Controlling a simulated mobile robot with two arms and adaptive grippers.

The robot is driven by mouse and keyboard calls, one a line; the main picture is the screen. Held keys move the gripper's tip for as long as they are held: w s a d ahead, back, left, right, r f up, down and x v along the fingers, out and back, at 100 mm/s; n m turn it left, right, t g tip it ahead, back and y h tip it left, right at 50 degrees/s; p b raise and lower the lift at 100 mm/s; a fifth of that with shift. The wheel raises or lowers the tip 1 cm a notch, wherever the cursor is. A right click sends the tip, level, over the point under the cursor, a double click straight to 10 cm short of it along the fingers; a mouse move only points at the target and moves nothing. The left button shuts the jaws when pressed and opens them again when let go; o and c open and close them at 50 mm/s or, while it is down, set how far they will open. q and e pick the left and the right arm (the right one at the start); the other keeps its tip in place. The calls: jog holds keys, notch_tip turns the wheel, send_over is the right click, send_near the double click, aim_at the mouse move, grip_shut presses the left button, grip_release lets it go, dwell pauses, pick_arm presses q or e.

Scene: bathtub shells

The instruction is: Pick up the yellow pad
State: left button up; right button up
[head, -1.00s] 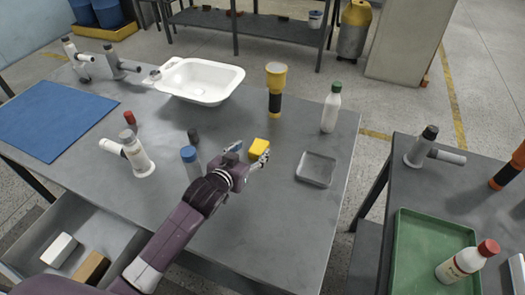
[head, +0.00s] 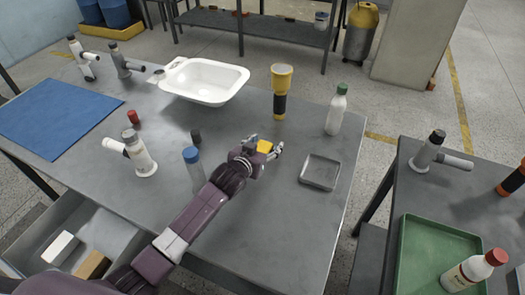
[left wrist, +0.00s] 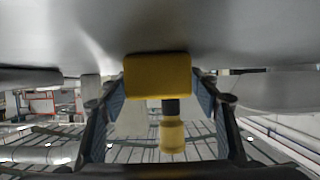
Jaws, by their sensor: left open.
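The yellow pad (head: 265,145) lies on the grey table, mostly hidden behind my left gripper in the head view. It shows as a yellow block (left wrist: 158,76) in the upper middle of the left wrist view. My left gripper (head: 263,149) has its fingers open, one on each side of the pad. In the left wrist view the two fingers (left wrist: 162,98) flank the pad. I cannot tell whether either finger touches it. My right gripper is in neither view.
A yellow-black flashlight (head: 280,92) and a white bottle (head: 336,109) stand behind. A blue-capped bottle (head: 193,168) stands close beside my left arm, and a small dark cylinder (head: 196,136) is near. A white basin (head: 208,80) sits at the back.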

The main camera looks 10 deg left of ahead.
pick_arm(q)
jog(key=shift+w, duration=0.1)
jog(key=c, duration=1.1)
